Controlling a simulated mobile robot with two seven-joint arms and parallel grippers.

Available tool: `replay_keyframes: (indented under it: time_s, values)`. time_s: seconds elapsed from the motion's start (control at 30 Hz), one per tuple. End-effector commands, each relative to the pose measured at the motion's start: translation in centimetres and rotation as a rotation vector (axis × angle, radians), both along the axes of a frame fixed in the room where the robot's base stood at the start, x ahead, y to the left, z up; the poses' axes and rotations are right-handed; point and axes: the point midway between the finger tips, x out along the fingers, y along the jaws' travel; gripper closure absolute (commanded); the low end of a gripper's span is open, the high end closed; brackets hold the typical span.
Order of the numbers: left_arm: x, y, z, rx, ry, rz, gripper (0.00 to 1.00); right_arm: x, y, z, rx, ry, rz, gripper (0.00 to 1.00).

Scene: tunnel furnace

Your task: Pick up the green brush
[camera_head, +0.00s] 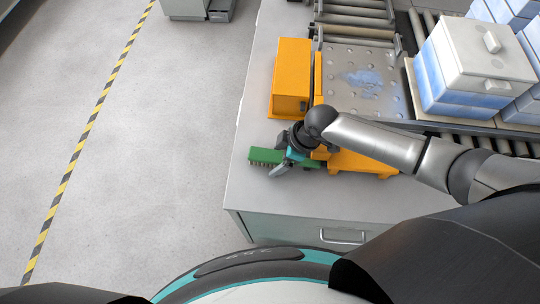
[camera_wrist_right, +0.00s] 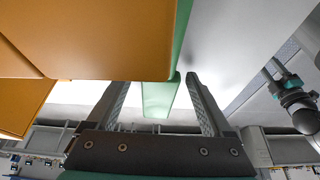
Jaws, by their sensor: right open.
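The green brush (camera_head: 262,156) lies on the grey bench top, near its left edge, with bristles along its front side. My right gripper (camera_head: 283,166) is at the brush's right part and covers some of it. In the right wrist view, the open right gripper (camera_wrist_right: 155,92) has its fingers apart, with the green brush (camera_wrist_right: 157,98) showing in the gap between them. I cannot tell whether either finger touches it. What looks like my left gripper (camera_wrist_right: 272,70) shows small at the right of that view; its jaw opening is unclear.
An orange box (camera_head: 291,75) stands behind the brush, and a low orange part (camera_head: 362,164) lies right of the gripper. A perforated metal plate (camera_head: 345,62), rollers and white-blue blocks (camera_head: 475,65) are beyond. The bench front left of the drawer handle (camera_head: 342,236) is clear.

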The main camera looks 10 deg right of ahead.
Motion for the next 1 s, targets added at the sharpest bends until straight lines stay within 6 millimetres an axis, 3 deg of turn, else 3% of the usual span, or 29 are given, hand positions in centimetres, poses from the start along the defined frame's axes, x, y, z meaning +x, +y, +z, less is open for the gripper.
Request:
replay_keyframes:
  time_s: [0.13,0.87,1.0]
  values:
    - [0.02,-0.01,0.01,0.0,0.0,0.0,0.5,0.01,0.01,0.05,0.0,0.0,0.0,0.17]
    - [-0.08,0.03,-0.01,0.0,0.002,0.0,0.5,-0.01,-0.01,0.06,0.0,0.0,-0.001,0.99]
    - [-0.09,0.04,-0.01,0.0,0.002,0.0,0.5,0.01,0.0,0.09,0.001,0.0,0.0,1.0]
